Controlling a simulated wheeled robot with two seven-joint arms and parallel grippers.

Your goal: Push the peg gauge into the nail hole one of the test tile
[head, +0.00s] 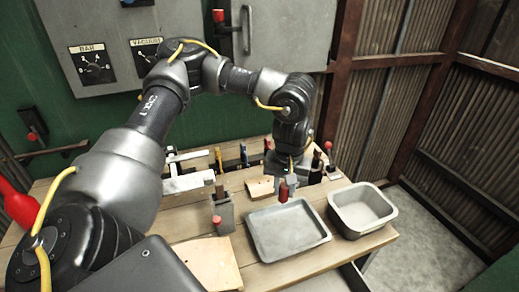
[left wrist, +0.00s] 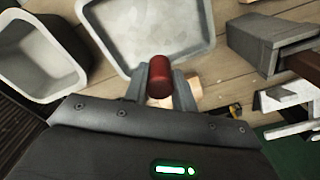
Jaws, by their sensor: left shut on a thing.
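My left gripper (head: 287,181) is shut on a red cylindrical handle, which looks like the peg gauge (head: 283,193). The handle also shows in the left wrist view (left wrist: 159,76), between the two fingers. The gripper holds it above the table near the back edge of the grey tray. The peg's working end cannot be made out. A small tan block (head: 260,187) lies just left of the gripper. A larger tan plate (head: 207,265) lies at the table's front. I cannot tell which is the test tile, and no nail hole shows clearly. My right gripper is not in view.
A shallow grey tray (head: 262,247) lies on the wooden table, with a deeper grey bin (head: 388,212) to its right. A grey holder (head: 223,216) with a red-tipped item stands left of the tray. White brackets (head: 188,182) and several tools line the back.

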